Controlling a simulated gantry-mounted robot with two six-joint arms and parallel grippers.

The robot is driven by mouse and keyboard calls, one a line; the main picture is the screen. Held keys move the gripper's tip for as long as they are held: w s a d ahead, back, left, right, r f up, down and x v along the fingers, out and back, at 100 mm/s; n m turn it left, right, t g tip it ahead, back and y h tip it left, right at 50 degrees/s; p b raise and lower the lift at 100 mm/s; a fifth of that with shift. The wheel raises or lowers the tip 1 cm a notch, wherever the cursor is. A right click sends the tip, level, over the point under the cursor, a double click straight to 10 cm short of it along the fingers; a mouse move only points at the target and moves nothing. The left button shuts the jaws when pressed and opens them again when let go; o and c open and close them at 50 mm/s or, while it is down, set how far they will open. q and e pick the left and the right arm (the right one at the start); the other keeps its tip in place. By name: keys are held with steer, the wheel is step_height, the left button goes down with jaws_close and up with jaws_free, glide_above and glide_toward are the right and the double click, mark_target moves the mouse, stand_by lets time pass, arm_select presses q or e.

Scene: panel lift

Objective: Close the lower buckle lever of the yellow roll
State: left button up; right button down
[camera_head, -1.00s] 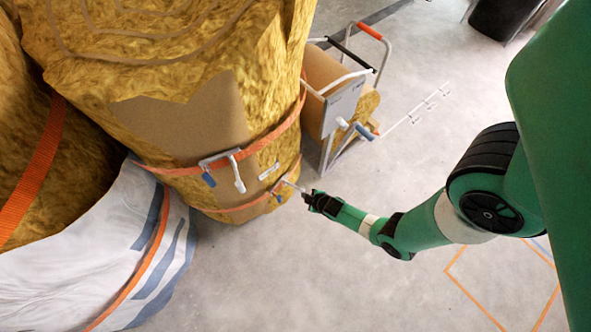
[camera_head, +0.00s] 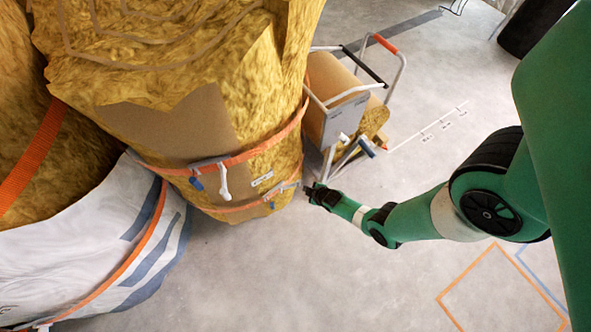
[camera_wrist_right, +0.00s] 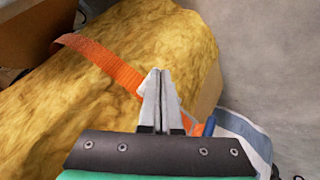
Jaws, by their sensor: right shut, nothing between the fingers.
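The yellow roll (camera_head: 270,60) stands upright at the left of the head view, bound by two orange straps. The lower strap (camera_head: 238,207) carries the lower buckle (camera_head: 271,203), with a blue part and a thin pale lever that seems to lie close along the strap; it is small there. My right gripper (camera_head: 309,190) is just right of this buckle, shut and empty. In the right wrist view its shut fingers (camera_wrist_right: 160,88) overlap the orange strap (camera_wrist_right: 104,62) in the picture; a blue piece (camera_wrist_right: 209,127) shows beside them. Contact cannot be told. My left gripper is out of view.
The upper buckle's white lever (camera_head: 224,182) hangs down from the upper strap. A cart (camera_head: 328,120) with a box stands behind the roll at the right. The floor in front is clear.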

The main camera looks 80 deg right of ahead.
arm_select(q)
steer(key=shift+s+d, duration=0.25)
arm_select(e)
steer(key=shift+w+d, duration=0.15)
steer(key=shift+d, duration=0.4)
steer(key=shift+w+d, duration=0.15)
steer(key=shift+d, duration=0.4)
